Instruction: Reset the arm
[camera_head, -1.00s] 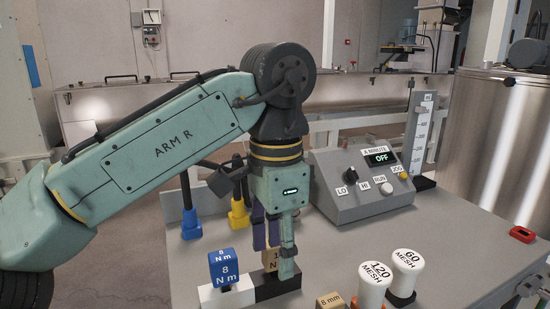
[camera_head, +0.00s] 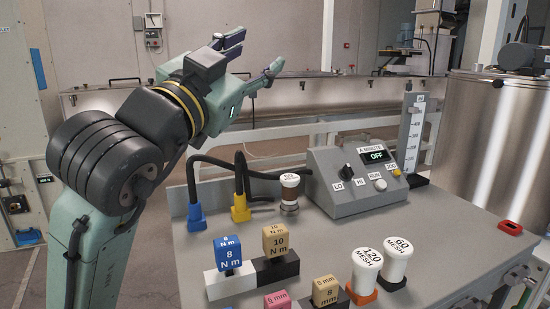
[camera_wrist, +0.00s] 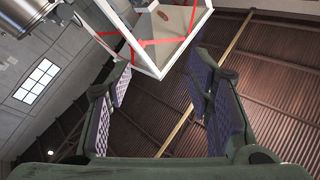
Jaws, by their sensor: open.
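My arm is folded up at the left of the head view. My gripper (camera_head: 258,54) is raised above the bench's back left, fingers spread and pointing up and right. Nothing is between its fingers. In the wrist view my gripper (camera_wrist: 160,90) shows its padded fingers wide apart, with ceiling, a window and a red-striped white frame (camera_wrist: 150,62) beyond them. It touches nothing that I can see.
The grey bench (camera_head: 335,240) holds a blue 8 N m block (camera_head: 228,254), a tan 10 N m block (camera_head: 276,241), mesh jars (camera_head: 367,268) and a control box (camera_head: 355,180) reading OFF. A steel tank (camera_head: 500,140) stands at right. The air around my gripper looks clear.

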